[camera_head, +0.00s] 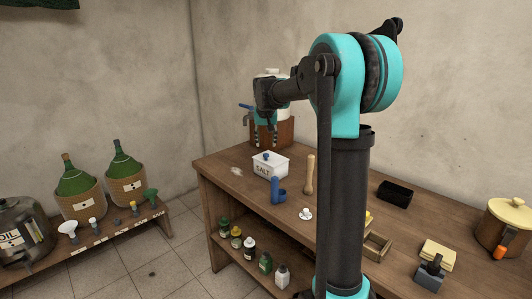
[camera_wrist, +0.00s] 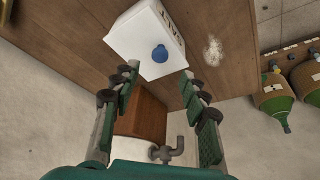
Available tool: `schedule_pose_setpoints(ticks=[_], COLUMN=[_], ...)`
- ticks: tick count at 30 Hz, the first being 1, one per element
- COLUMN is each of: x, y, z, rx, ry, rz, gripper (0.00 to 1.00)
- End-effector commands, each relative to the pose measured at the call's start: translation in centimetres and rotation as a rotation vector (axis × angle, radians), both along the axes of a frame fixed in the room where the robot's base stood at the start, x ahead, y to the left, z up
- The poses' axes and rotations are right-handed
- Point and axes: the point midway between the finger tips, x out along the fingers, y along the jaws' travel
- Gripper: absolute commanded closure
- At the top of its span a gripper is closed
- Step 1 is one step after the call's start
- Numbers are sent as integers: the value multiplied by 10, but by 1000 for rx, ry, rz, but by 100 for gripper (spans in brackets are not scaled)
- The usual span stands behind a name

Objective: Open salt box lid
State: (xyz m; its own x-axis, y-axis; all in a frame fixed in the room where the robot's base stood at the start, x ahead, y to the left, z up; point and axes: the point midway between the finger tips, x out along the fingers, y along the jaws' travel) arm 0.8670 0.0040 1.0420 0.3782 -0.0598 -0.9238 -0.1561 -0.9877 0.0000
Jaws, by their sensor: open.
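A white salt box (camera_head: 270,169) marked "SALT" stands on the wooden table near its back left corner. A round blue knob (camera_head: 267,155) sits on its lid, and the lid looks shut. In the wrist view the box (camera_wrist: 140,42) shows at the top, with the blue knob (camera_wrist: 159,54) facing me. My gripper (camera_head: 266,140) hangs above and behind the box in the head view. In the wrist view my gripper (camera_wrist: 160,72) is open, its fingers apart on either side of the knob's line and nothing between them. I cannot tell the exact gap to the knob.
A wooden block bearing a white vessel with a tap (camera_wrist: 168,150) stands behind the box. Spilled salt (camera_wrist: 213,51) lies beside it. A blue holder (camera_head: 278,192) and a wooden pestle (camera_head: 309,176) stand in front and to the right. A black tray (camera_head: 395,192) lies farther right.

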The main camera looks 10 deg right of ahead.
Motion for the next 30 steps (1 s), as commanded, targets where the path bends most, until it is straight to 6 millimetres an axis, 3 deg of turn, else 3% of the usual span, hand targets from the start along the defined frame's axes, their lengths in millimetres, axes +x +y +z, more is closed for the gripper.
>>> schedule_pose_setpoints(ticks=[6, 12, 24, 30], x=[16, 24, 26, 26], y=[-3, -4, -4, -4], z=[-37, -58, -63, -63], rx=[0, 0, 0, 0], ry=[0, 0, 0, 0], rz=[0, -1, 0, 0], gripper=[56, 56, 56, 80])
